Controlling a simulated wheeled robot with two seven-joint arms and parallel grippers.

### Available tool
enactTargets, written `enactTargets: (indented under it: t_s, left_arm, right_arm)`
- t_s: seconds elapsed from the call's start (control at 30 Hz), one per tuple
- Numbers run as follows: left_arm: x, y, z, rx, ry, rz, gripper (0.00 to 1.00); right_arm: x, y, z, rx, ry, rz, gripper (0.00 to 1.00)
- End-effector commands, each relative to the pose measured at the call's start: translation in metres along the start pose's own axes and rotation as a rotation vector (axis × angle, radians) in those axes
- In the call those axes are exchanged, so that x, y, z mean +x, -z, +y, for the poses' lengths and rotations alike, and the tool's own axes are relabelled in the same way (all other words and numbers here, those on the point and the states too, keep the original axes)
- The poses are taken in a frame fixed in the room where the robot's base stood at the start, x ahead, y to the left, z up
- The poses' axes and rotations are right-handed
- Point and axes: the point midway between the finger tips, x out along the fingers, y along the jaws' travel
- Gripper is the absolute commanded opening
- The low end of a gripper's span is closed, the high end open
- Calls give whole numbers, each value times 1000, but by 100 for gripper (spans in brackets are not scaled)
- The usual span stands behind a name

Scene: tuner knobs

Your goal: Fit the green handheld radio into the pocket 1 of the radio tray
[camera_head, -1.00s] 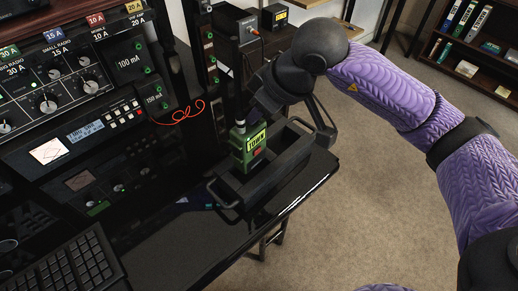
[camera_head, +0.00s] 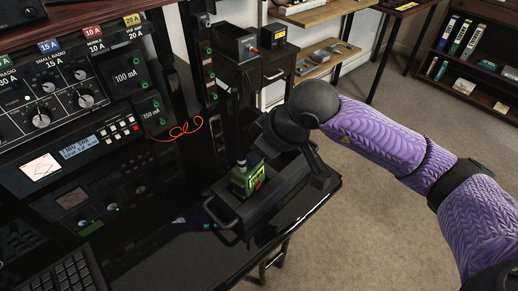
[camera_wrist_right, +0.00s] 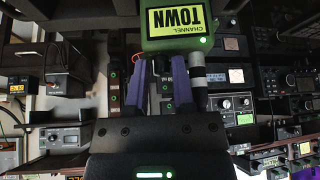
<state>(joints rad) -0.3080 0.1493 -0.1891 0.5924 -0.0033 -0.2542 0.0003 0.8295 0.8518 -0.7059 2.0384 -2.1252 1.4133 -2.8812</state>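The green handheld radio (camera_head: 246,181), with a yellow label, is upright at the left end of the dark radio tray (camera_head: 268,208). Its lower part is hidden by the tray wall, so I cannot tell how deep it sits in the pocket. A thick antenna stands beside the right finger.
The tray stands on a black desk (camera_head: 170,255) near its right edge, with a handle (camera_head: 216,214) at its near end. A radio rack (camera_head: 75,140) and a red coiled wire (camera_head: 180,130) are to the left. Carpet lies right of the desk.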

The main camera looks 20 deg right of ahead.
Motion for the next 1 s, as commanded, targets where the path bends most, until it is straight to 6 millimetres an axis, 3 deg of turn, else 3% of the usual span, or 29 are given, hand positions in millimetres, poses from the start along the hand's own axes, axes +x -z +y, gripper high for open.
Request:
enactTargets:
  t_s: [0.47, 0.57, 0.8, 1.0]
  left_arm:
    - [-7, -9, 2, 1, -4, -10, 100]
    - [-17, -6, 2, 1, -4, 3, 100]
    - [-35, 0, 1, 4, -3, 31, 100]
    - [-40, 3, 0, 7, -3, 40, 100]
  right_arm:
    - [-4, 0, -2, 1, 5, -12, 58]
    - [-24, 3, 0, -1, -1, -8, 58]
    - [-95, 4, 0, 0, -2, -5, 58]
    - [-123, 3, 0, 0, 1, -6, 58]
